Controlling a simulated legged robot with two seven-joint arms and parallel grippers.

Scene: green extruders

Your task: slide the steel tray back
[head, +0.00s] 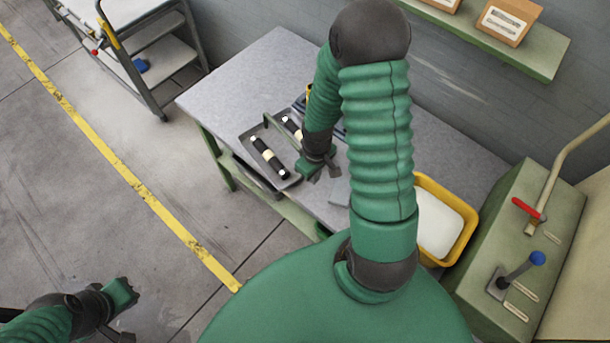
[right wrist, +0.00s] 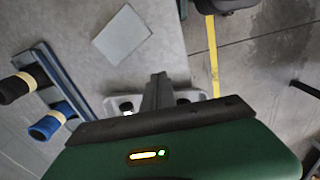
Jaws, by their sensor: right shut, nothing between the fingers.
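The steel tray (head: 246,142) lies on the grey-topped table (head: 235,82), close to its front edge, with dark cylinders that have pale bands lying in it. My right gripper (head: 327,172) is low over the table beside the tray's right side. It is shut and empty. I cannot tell whether it touches the tray. In the right wrist view the shut fingers (right wrist: 158,90) stand in front of part of the tray (right wrist: 196,96), which is mostly hidden by the gripper body. My left gripper (head: 125,310) is at the lower left, over the floor and away from the table; its fingers are too unclear to read.
A flat grey plate (right wrist: 122,35) lies on the table. A blue rack (right wrist: 62,80) holds rolled tools. A yellow bin (head: 465,219) with white contents stands at the table's right. A green lever console (head: 505,240) is farther right. A shelf with boxes (head: 508,20) hangs behind.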

